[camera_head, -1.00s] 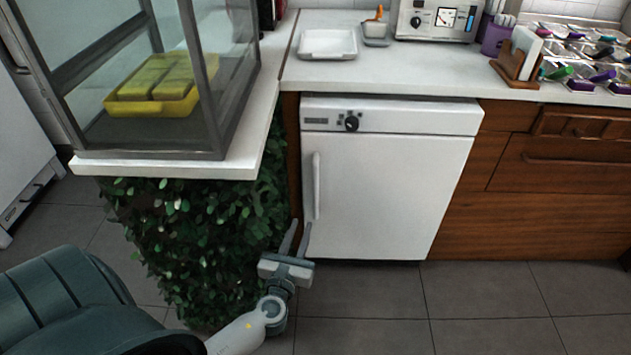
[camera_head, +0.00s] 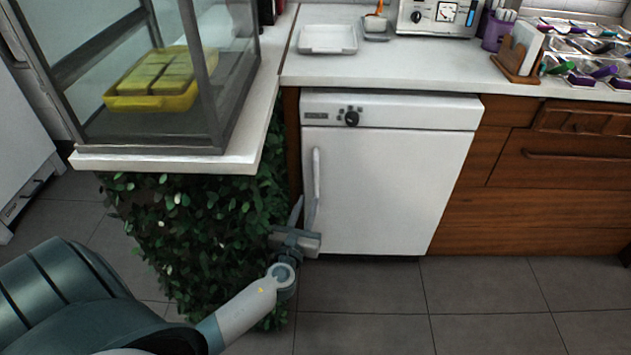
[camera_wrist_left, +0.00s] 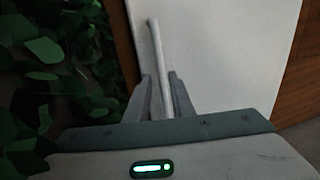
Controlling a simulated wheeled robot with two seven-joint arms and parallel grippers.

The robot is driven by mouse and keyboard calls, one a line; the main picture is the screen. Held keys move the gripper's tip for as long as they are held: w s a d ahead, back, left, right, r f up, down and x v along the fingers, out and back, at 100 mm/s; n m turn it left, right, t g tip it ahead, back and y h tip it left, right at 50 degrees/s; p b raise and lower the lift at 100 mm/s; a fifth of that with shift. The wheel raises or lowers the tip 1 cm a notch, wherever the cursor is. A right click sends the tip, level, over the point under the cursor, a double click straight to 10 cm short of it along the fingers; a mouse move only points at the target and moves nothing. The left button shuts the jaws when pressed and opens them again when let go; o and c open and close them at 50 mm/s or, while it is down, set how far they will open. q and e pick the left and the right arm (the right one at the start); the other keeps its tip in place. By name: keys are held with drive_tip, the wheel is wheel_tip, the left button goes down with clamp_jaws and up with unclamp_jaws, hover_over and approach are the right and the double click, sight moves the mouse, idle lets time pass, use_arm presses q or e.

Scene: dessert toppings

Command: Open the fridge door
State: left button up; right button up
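The white fridge (camera_head: 390,190) stands under the counter with its door shut flush. Its upright white handle (camera_head: 317,168) is on the door's left side, and it also shows in the left wrist view (camera_wrist_left: 156,48). My left gripper (camera_head: 305,202) is at the lower part of the handle. In the left wrist view its two fingers (camera_wrist_left: 160,76) stand apart, one on each side of the handle, with a small gap showing. I cannot tell whether either finger touches the handle. My right gripper is not in view.
A leafy green planted panel (camera_head: 190,240) is close to the left of my gripper, under a glass case (camera_head: 150,75). Wooden drawers (camera_head: 560,165) are to the right of the fridge. The tiled floor (camera_head: 480,300) before the fridge is clear.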

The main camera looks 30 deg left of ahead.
sight(315, 183)
use_arm(q)
drive_tip(key=x, duration=0.8)
drive_tip(key=shift+w+a+f+b, duration=0.1)
drive_tip(key=shift+w+a+b, duration=0.05)
drive_tip(key=shift+w+b, duration=0.25)
drive_tip(key=shift+x, duration=0.8)
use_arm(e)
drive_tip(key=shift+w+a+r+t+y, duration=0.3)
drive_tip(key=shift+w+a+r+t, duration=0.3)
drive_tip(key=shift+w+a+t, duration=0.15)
use_arm(q)
clamp_jaws()
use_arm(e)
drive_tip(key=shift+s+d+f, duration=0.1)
